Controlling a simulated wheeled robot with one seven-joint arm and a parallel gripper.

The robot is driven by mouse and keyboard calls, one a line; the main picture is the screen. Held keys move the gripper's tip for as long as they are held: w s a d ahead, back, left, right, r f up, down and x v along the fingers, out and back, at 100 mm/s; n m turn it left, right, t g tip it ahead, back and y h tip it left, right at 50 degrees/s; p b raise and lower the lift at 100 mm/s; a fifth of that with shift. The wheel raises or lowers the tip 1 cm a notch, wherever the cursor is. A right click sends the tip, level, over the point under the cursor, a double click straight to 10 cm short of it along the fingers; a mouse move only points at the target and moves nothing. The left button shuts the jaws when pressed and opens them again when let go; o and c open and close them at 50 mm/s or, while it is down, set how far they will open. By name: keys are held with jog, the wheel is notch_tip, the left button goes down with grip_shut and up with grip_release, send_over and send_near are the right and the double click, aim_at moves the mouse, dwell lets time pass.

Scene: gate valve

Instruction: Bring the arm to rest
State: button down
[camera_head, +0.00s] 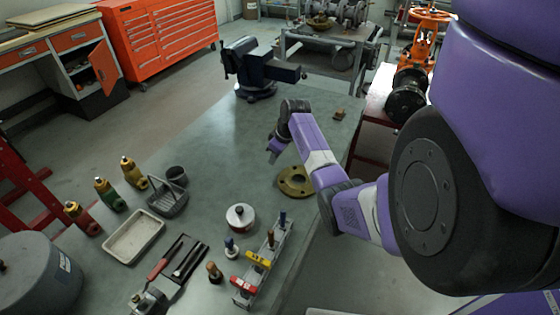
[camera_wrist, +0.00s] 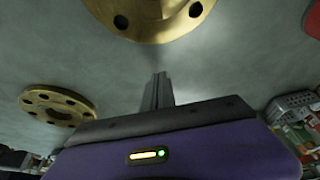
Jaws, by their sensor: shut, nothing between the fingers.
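My gripper (camera_head: 273,152) hangs above the grey workbench (camera_head: 210,130), near the middle of its length, in the head view. My arm reaches to it from the right side, with the elbow low and the wrist bent down. In the wrist view the two fingers (camera_wrist: 158,90) are together, with nothing between them. A brass flange (camera_head: 295,181) lies flat on the bench just to the right of and nearer than the gripper. The wrist view shows one brass flange (camera_wrist: 60,103) at left and another, larger one (camera_wrist: 150,22) cut by the top edge.
A vise (camera_head: 258,70) stands at the bench's far end. Valves (camera_head: 106,194), a tray (camera_head: 133,237), a caddy (camera_head: 168,197), a round tin (camera_head: 240,217) and a padlock rack (camera_head: 264,262) crowd the near part. An orange-handwheel valve (camera_head: 425,35) stands at back right. Bench left of the gripper is clear.

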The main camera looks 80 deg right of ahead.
jog(key=v, duration=0.8)
jog(key=shift+a+r+b, duration=0.25)
jog(key=shift+r+b, duration=0.05)
jog(key=shift+b, duration=0.05)
